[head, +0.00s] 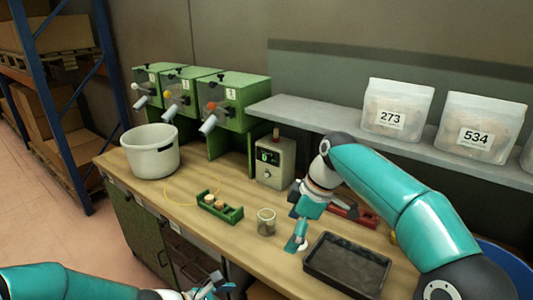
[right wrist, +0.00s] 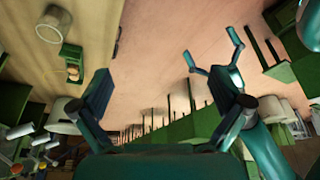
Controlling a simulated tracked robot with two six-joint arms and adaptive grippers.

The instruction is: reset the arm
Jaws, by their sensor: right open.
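My right gripper (head: 297,243) hangs over the workbench (head: 185,200), between the small glass jar (head: 266,222) and the dark tray (head: 347,264). In the right wrist view its two fingers (right wrist: 168,100) are spread wide with nothing between them. My left arm comes in at the bottom left of the head view, and its gripper (head: 212,288) is low at the bench's front edge, partly cut off by the frame. The left gripper's fingers also show apart in the right wrist view (right wrist: 212,55), with nothing seen between them.
A green holder (head: 220,207) with cork-coloured pieces stands left of the jar. A white pot (head: 150,150), green dispensers (head: 232,98) and a grey meter box (head: 275,162) stand farther back. Bags marked 273 (head: 396,108) and 534 (head: 479,130) sit on the shelf (head: 335,122).

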